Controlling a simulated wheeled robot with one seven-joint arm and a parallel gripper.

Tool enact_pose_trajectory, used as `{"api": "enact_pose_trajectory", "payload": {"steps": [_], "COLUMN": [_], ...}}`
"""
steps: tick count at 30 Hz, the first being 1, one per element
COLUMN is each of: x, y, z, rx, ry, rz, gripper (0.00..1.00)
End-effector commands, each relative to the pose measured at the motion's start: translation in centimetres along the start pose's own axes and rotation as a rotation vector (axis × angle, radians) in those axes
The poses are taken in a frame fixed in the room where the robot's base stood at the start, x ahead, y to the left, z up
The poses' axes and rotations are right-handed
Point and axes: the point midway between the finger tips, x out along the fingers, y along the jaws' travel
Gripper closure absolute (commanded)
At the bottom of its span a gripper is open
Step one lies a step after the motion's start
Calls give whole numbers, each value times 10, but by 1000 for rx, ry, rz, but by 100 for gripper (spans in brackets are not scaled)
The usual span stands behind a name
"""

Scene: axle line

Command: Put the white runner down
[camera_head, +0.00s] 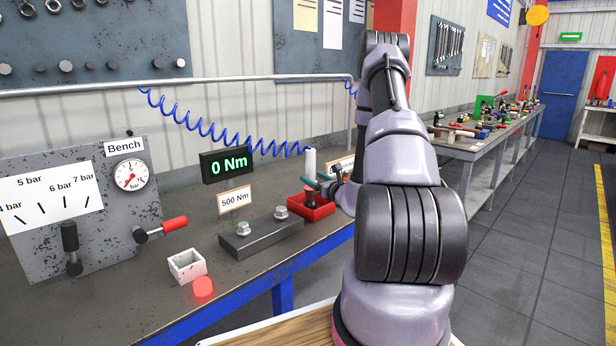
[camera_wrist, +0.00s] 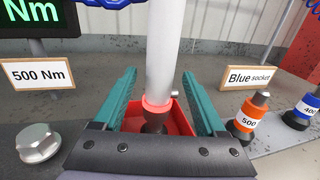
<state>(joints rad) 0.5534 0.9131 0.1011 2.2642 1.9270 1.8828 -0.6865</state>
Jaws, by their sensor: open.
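The white runner (camera_wrist: 160,50) is an upright white cylinder with a red ring and a dark lower end. In the wrist view it stands between the two teal fingers of my gripper (camera_wrist: 158,82), with its lower end in or over a red tray (camera_wrist: 175,122). The fingers are open, one on each side, with gaps visible. Whether its dark end touches the tray floor is hard to tell. In the head view the white runner (camera_head: 310,162) rises above the red tray (camera_head: 318,212), with my gripper (camera_head: 316,181) around it; my arm hides part of this area.
A dark block with two bolts (camera_head: 262,232) lies left of the tray, below a 0 Nm display (camera_head: 226,164). An orange socket (camera_wrist: 248,122) and a blue socket (camera_wrist: 301,111) stand at the right. A blue coiled hose (camera_head: 215,136) hangs behind. A white box (camera_head: 187,266) sits at the front.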

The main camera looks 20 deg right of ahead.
Motion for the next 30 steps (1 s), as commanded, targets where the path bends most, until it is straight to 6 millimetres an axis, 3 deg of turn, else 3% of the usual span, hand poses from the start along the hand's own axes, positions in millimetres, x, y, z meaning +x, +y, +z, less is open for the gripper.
{"api": "enact_pose_trajectory", "payload": {"steps": [3,9,13,16,20,23,27,30], "x": [-27,-59,-67,-63,-54,-61,-93,-127], "y": [0,-1,2,18,72,130,204,244], "z": [0,0,2,20,73,119,164,185], "rx": [2,2,-2,-22,-94,-193,-373,-533], "ry": [2,1,-2,-21,-66,-92,-95,-79], "rz": [-2,-2,8,76,298,532,842,1037], "gripper": [26,26,26,26,26,26,26,26]}}
